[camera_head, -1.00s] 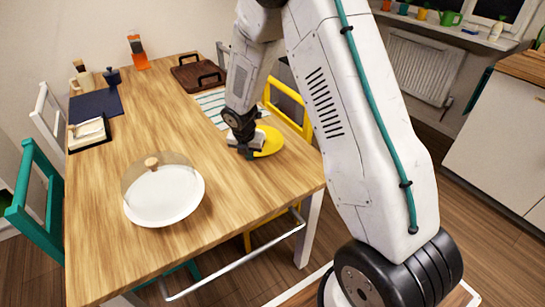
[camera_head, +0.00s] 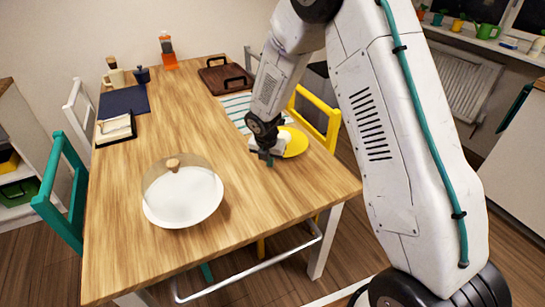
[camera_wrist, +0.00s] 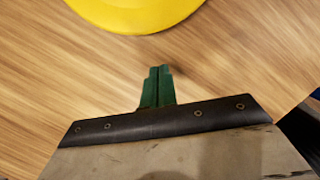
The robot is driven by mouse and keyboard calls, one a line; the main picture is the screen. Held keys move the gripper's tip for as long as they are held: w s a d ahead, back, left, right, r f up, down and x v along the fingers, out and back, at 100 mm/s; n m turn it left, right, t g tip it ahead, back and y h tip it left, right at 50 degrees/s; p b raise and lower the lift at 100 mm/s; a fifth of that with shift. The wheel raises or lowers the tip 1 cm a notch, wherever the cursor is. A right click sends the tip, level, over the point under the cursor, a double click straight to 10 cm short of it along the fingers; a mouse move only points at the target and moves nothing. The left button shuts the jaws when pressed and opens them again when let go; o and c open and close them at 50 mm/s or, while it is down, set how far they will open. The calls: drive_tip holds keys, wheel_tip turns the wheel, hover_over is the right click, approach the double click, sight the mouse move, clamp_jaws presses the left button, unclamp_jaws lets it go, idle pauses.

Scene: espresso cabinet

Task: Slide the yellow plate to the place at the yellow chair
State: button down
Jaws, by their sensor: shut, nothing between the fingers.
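The yellow plate (camera_head: 296,143) lies flat on the wooden table near its right edge, in front of the yellow chair (camera_head: 332,128). In the wrist view the plate (camera_wrist: 135,12) shows only in part, cut off by the top edge. My gripper (camera_head: 269,159) is low over the table at the plate's near left side and covers part of its rim in the head view. In the wrist view its green fingertips (camera_wrist: 157,85) are shut together and empty, with a strip of bare wood between them and the plate.
A white plate under a clear dome (camera_head: 183,205) stands at the front left of the table. A striped mat (camera_head: 238,106) and a dark tray (camera_head: 222,77) lie beyond my gripper. A dark blue mat (camera_head: 124,101) lies far left. The table's middle is clear.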

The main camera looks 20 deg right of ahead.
drive_tip(key=v, duration=1)
drive_tip(key=s+d+r+m, duration=0.1)
drive_tip(key=s+r+m, duration=0.6)
drive_tip(key=s, duration=0.5)
drive_tip(key=s+d+r+m+y, duration=0.1)
drive_tip(key=s+d+r+m, duration=0.1)
drive_tip(key=s+r+m, duration=0.5)
drive_tip(key=s+d+r+m+g, duration=0.1)
drive_tip(key=s+r+m, duration=0.6)
drive_tip(key=s+m, duration=0.7)
drive_tip(key=shift+s+d+y, duration=0.2)
drive_tip(key=shift+s+y, duration=0.2)
drive_tip(key=shift+s, duration=1.7)
